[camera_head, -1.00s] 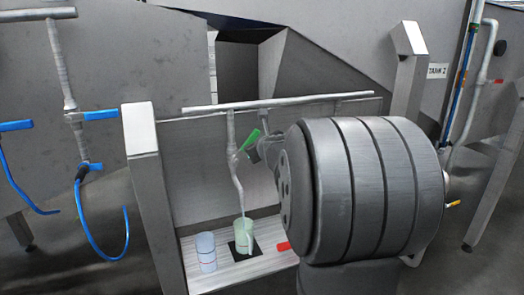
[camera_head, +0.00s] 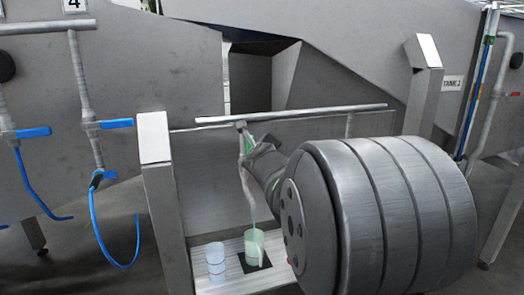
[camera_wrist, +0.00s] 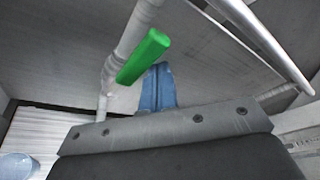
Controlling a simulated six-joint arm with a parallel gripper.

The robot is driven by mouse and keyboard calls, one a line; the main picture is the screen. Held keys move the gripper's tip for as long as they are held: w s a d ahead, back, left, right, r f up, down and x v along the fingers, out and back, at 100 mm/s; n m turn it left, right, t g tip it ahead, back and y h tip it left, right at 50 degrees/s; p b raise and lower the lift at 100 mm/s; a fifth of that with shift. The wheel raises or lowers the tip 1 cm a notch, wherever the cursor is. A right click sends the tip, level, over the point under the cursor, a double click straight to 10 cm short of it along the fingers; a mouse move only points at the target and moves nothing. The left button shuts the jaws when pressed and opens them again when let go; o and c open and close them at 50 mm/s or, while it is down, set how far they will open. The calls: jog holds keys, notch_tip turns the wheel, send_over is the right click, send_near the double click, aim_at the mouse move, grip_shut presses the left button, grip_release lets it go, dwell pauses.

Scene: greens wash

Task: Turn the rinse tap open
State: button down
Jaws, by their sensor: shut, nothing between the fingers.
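The rinse tap's green handle (camera_wrist: 145,57) shows in the wrist view, slanting across the grey tap pipe (camera_wrist: 108,75). In the head view, only a sliver of green (camera_head: 250,142) shows beside my gripper (camera_head: 262,158). My gripper's blue fingertips (camera_wrist: 159,86) are shut and empty, just below and right of the handle; I cannot tell whether they touch it. The spout (camera_head: 247,185) hangs over a pale green cup (camera_head: 254,250) on a black square. A thin bluish line below the spout may be water.
A clear bluish cup (camera_head: 216,263) stands left of the green cup on the white ribbed shelf (camera_head: 233,283). A horizontal pipe (camera_head: 300,115) runs above the tap. Blue-handled taps (camera_head: 115,123) with blue hoses hang at left. Grey posts (camera_head: 168,215) flank the bay.

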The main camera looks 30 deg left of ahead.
jog(key=shift+s+a+r+n+t, duration=0.1)
jog(key=shift+s+a+n+t, duration=0.25)
jog(key=shift+n, duration=0.25)
jog(key=shift+s+a, duration=0.15)
dwell(0.3)
jog(key=shift+w+d, duration=1.55)
jog(key=f+v, duration=0.1)
jog(key=v, duration=0.8)
jog(key=shift+s+f, duration=0.25)
jog(key=shift+s, duration=0.4)
jog(key=w+a, duration=0.6)
jog(key=a, duration=0.1)
